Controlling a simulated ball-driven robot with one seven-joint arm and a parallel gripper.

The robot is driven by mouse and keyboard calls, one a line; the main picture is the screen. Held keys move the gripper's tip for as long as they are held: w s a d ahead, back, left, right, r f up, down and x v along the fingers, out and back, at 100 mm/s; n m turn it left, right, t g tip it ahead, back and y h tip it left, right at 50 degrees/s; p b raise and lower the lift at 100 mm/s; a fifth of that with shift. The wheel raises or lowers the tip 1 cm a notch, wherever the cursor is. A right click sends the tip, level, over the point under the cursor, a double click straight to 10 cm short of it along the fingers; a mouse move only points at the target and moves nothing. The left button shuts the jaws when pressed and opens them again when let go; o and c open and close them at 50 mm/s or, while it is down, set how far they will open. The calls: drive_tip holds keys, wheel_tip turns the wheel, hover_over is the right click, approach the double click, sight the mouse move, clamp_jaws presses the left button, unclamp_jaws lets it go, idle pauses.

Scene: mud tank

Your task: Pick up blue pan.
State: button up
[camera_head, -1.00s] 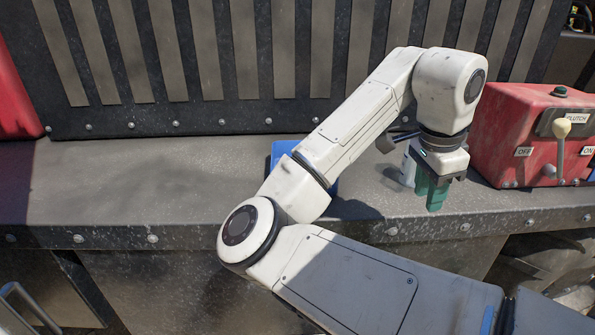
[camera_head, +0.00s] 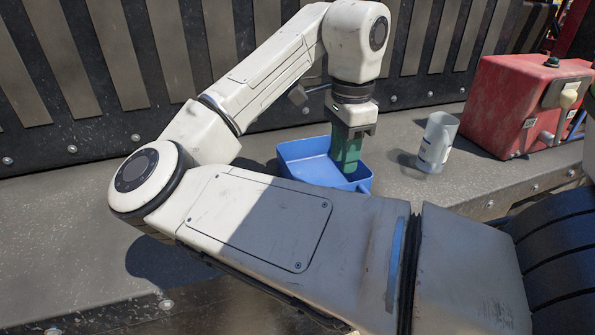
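The blue pan (camera_head: 304,168) is a shallow, open tray on the dark metal ledge, near the middle of the view. My upper arm and forearm hide part of its left and front sides.
A white-grey cup (camera_head: 437,143) stands upright to the right of the pan. A red control box (camera_head: 515,108) with a lever is farther right. A slatted dark wall (camera_head: 420,60) rises behind the ledge (camera_head: 60,215). The ledge is clear at left.

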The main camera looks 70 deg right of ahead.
sight(340, 189)
drive_tip(key=f, duration=0.5)
drive_tip(key=shift+w+f, duration=0.1)
drive_tip(key=shift+w, duration=0.2)
drive_tip(key=f, duration=0.1)
drive_tip(key=f+p, duration=0.1)
drive_tip(key=f, duration=0.1)
drive_tip(key=d+f, duration=0.1)
drive_tip(key=shift+s+f+p, duration=0.2)
drive_tip(key=shift+s+p, duration=0.05)
drive_tip(key=shift+p, duration=0.05)
drive_tip(key=shift+f, duration=0.6)
drive_tip(key=shift+c, duration=0.5)
clamp_jaws()
